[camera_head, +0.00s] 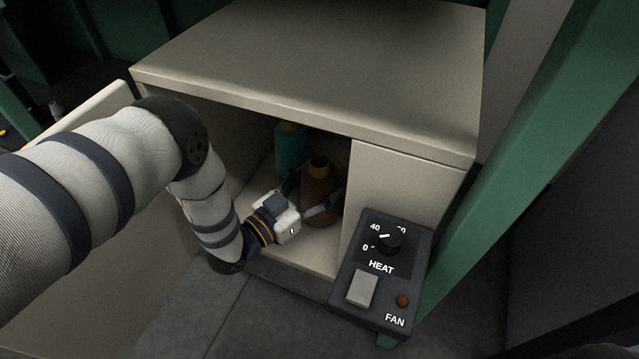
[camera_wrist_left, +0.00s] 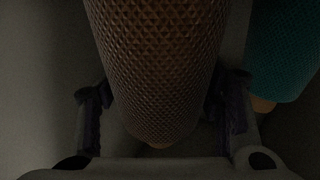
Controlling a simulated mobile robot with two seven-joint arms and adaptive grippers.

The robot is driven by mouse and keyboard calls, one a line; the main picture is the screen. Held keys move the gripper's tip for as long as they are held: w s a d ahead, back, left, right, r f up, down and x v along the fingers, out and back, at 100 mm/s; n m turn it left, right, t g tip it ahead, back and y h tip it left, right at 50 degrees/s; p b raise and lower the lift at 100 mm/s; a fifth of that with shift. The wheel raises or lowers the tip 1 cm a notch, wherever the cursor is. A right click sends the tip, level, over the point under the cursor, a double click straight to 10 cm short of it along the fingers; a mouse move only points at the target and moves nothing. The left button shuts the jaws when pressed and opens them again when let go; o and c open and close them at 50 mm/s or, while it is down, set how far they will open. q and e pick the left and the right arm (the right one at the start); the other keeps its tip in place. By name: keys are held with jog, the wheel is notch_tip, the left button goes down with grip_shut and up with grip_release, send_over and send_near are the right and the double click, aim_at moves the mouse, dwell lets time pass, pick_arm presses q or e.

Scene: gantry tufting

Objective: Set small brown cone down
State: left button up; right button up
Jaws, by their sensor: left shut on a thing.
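The small brown cone (camera_head: 319,190) is inside the open compartment of the beige cabinet (camera_head: 300,60). It looks upright in the head view. My left gripper (camera_head: 312,200) reaches in from the left and is shut on the cone. In the left wrist view the brown cone (camera_wrist_left: 158,65) fills the middle, with its textured side between the two fingers of the gripper (camera_wrist_left: 160,105). Whether its base touches the compartment floor cannot be told. My right gripper is not in view.
A teal cone (camera_head: 290,150) stands behind and left of the brown one; it shows at the right in the left wrist view (camera_wrist_left: 285,50). A control box (camera_head: 380,272) marked HEAT and FAN is in front. An open door (camera_head: 85,110) is at left.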

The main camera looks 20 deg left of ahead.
pick_arm(q)
jog(key=o, duration=1.3)
jog(key=shift+f, duration=0.1)
jog(key=shift+o, duration=0.2)
